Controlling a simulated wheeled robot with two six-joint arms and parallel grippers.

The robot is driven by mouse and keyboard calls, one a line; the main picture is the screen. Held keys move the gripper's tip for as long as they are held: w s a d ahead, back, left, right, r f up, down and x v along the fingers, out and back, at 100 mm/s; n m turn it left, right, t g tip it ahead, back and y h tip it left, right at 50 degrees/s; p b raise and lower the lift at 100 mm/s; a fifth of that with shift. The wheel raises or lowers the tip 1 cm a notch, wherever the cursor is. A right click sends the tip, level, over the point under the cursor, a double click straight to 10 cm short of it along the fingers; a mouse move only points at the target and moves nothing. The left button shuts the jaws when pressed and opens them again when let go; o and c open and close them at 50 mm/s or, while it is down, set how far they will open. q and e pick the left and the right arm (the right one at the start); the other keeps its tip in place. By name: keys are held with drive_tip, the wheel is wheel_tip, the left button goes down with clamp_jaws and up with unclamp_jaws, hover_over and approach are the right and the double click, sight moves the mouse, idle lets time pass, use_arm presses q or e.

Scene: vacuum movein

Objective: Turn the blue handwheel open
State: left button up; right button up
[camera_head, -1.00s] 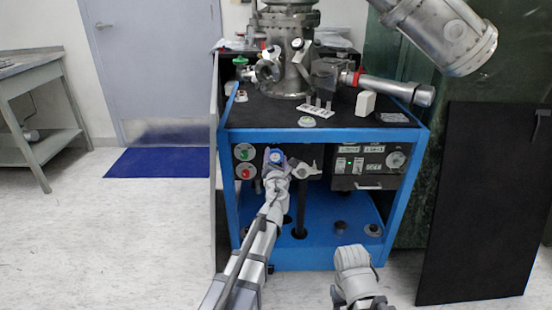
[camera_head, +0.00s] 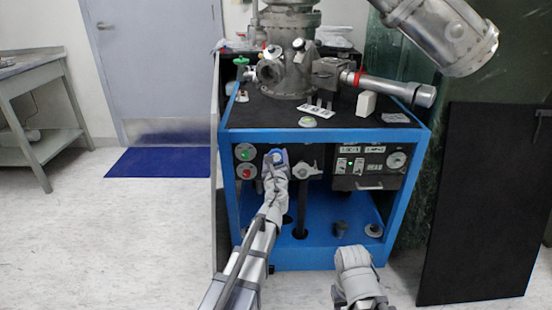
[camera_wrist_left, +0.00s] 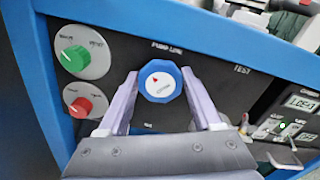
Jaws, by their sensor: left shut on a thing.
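The blue handwheel (camera_head: 278,156) is on the dark front panel of the blue-framed cart. In the head view my left gripper (camera_head: 277,163) reaches the panel from below and partly hides the wheel. My right gripper (camera_head: 353,256) is low in front of the cart, apart from it; its fingers cannot be made out.
A green knob (camera_wrist_left: 74,58) and a red knob (camera_wrist_left: 78,106) sit left of the handwheel. A grey valve (camera_head: 306,169) and an instrument box (camera_head: 372,167) are to its right. The cart's blue frame (camera_head: 229,200) edges the panel. Open floor lies left.

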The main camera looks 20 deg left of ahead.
use_arm(q)
drive_tip(key=n, duration=0.5)
drive_tip(key=shift+a+n, duration=0.1)
drive_tip(key=shift+n, duration=0.2)
drive_tip(key=n, duration=0.6)
drive_tip(key=shift+f, duration=0.2)
drive_tip(key=n, duration=0.5)
drive_tip(key=shift+f+n+b, duration=0.1)
drive_tip(key=shift+n+b, duration=0.2)
drive_tip(key=shift+n, duration=0.1)
drive_tip(key=n, duration=0.5)
drive_tip(key=shift+f, duration=0.1)
drive_tip(key=n, duration=1)
drive_tip(key=shift+d, duration=0.2)
drive_tip(key=n, duration=0.5)
drive_tip(key=shift+d+n, duration=0.1)
drive_tip(key=shift+n, duration=0.3)
drive_tip(key=n, duration=0.4)
drive_tip(key=shift+n, duration=0.4)
drive_tip(key=shift+d+n, duration=0.1)
drive_tip(key=shift+n, duration=0.2)
